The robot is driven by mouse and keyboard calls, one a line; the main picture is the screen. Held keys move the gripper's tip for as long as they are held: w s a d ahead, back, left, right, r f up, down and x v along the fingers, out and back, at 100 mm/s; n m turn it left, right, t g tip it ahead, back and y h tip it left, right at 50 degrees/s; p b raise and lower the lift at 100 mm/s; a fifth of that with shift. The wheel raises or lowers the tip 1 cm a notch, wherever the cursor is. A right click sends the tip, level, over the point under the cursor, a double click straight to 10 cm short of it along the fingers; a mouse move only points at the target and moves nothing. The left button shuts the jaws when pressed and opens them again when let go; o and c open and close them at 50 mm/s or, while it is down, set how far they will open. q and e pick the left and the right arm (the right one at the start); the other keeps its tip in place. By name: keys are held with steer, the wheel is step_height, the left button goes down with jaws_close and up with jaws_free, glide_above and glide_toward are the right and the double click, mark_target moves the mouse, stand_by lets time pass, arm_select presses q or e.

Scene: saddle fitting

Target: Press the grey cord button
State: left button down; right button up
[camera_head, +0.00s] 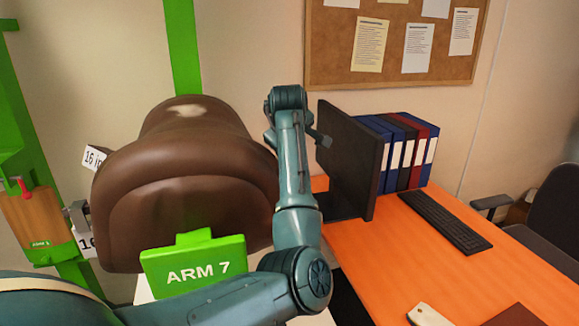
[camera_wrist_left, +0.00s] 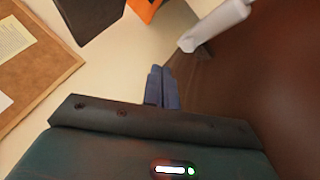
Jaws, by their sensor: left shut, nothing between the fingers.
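I cannot make out the grey cord button for certain. A light grey rod with a rounded end (camera_wrist_left: 215,25) shows beside the brown saddle in the left wrist view, but I cannot tell whether it is the button. My left gripper (camera_wrist_left: 162,88) is shut and empty, its fingers close to the saddle's side, contact unclear. In the head view my left arm rises between the saddle (camera_head: 190,185) and the monitor, and its fingertips cannot be made out. My right gripper is not in view.
A green ARM 7 sign (camera_head: 195,265) stands before the saddle. The black monitor (camera_head: 348,160) is close right of my arm, on the orange desk (camera_head: 395,270) with binders (camera_head: 402,155) and a keyboard (camera_head: 444,220). Green posts (camera_head: 183,45) stand behind and left.

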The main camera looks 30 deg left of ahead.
arm_select(q)
steer(key=shift+f+b, duration=0.35)
steer(key=shift+f, duration=1)
stand_by(1.1)
steer(key=shift+f, duration=0.4)
steer(key=shift+f, duration=0.6)
stand_by(0.5)
steer(key=shift+r+p, duration=0.1)
steer(key=shift+p, duration=0.2)
steer(key=shift+r, duration=0.9)
steer(key=shift+r, duration=2.5)
